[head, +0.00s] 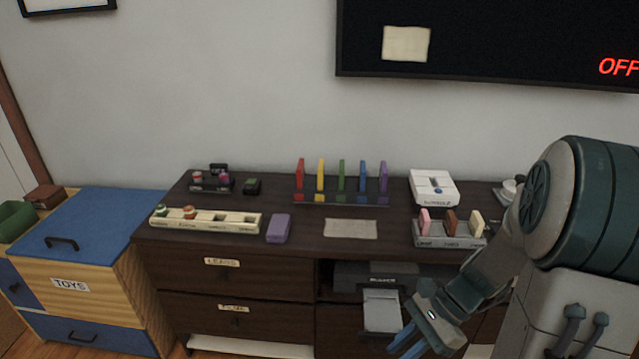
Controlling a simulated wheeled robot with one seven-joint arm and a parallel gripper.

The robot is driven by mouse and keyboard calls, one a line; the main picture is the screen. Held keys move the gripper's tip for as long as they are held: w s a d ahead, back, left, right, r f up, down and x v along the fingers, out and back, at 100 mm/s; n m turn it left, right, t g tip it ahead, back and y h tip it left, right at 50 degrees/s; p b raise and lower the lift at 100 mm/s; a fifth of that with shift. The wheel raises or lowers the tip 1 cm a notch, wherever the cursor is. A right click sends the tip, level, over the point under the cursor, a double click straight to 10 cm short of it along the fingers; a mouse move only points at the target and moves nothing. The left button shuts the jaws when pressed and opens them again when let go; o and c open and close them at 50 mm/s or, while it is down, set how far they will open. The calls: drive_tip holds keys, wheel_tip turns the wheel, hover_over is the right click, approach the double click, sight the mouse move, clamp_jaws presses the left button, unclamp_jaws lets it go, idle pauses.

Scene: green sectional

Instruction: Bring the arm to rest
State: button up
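My arm reaches in from the right side of the head view, with its large dark green and grey links in front of the right end of the dark dresser (300,240). My gripper (418,338) hangs low at the bottom, pointing down and left, in front of the dresser's lower part. Its blue fingers look spread apart, with nothing seen between them. My arm hides part of the dresser's right end.
The dresser top holds a cream tray (235,222), a purple block (278,228), a rack of coloured bars (341,198), a beige mat (350,229), a white box (434,188) and a grey holder (455,240). A blue-topped toy chest (95,225) stands left.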

drive_tip(key=s+r+n+t+h+p, duration=0.3)
drive_tip(key=r+n+t+h+p, duration=0.2)
drive_tip(key=r+n, duration=0.9)
wheel_tip(320, 180, up, 6)
drive_tip(key=h+p, duration=0.2)
drive_tip(key=h, duration=0.1)
drive_tip(key=shift+s+a+f+n+t+p, duration=0.2)
drive_tip(key=shift+a+n+t+p, duration=0.1)
drive_tip(key=shift+a+t, duration=0.1)
